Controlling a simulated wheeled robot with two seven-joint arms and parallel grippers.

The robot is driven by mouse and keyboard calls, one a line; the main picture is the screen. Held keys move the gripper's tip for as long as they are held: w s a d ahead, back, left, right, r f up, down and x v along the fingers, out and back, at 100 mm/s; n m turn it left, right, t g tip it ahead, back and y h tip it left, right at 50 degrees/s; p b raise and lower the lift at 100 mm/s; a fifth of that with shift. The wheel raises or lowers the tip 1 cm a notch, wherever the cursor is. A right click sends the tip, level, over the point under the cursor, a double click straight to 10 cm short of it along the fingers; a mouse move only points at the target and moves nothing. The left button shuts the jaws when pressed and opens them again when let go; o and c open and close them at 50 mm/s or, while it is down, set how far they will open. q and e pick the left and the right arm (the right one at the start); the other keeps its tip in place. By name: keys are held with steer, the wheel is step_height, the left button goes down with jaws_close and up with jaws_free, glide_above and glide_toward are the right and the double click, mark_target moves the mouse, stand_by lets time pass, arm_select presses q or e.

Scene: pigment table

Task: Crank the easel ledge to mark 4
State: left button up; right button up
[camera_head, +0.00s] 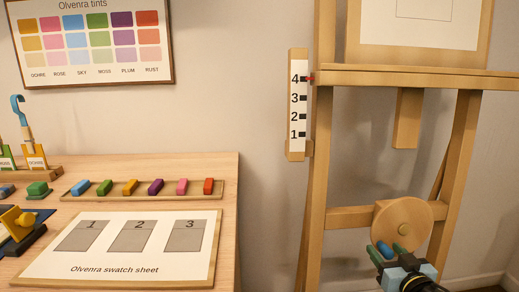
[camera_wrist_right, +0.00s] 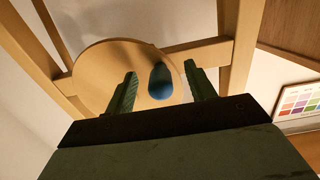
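The wooden easel's ledge (camera_head: 420,77) lies level across its posts. A red pointer (camera_head: 310,79) at its left end is level with the mark beside 4 on the white scale (camera_head: 298,100). The round wooden crank wheel (camera_head: 403,226) is low on the easel; it also fills the middle of the right wrist view (camera_wrist_right: 105,75). Its blue handle (camera_wrist_right: 160,82) sticks out towards my right gripper (camera_wrist_right: 161,88). The green fingers stand on either side of the handle, with a visible gap at each side. In the head view, the right gripper (camera_head: 388,253) is in front of the wheel's lower part. My left gripper is not in view.
The wooden table (camera_head: 225,185) stands left of the easel. It holds a swatch sheet (camera_head: 120,258), a tray of coloured blocks (camera_head: 217,190) and several tools at the left. A tint chart (camera_head: 90,80) hangs on the wall. The floor gap between table and easel looks clear.

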steer(key=shift+s, duration=0.1)
steer(key=s+r+p, duration=0.1)
steer(key=s+p, duration=0.1)
steer(key=s, duration=0.6)
steer(key=shift+s+d, duration=0.25)
steer(key=shift+s, duration=0.1)
